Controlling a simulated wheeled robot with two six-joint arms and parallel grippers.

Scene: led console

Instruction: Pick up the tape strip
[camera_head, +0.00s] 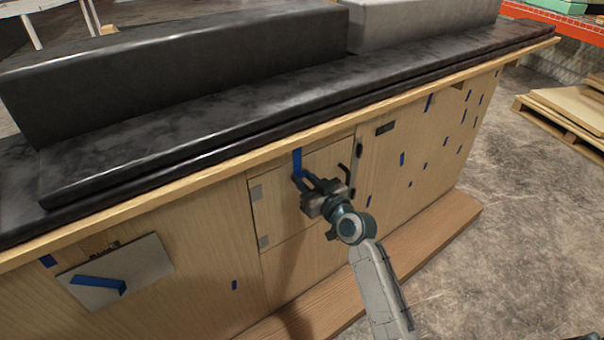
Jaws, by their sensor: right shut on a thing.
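A blue tape strip (297,161) stands upright at the top of the wooden cabinet front, just under the counter's edge. My right gripper (300,180) is at the strip's lower end and shut on it. The gripper's fingers hide that lower end. Whether the strip still touches the panel cannot be told. My left gripper is not in view.
Several other blue tape pieces dot the wooden front to the right, and one blue strip (98,283) lies across a grey plate (116,272) at the lower left. A black cushioned top (230,120) overhangs the front.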

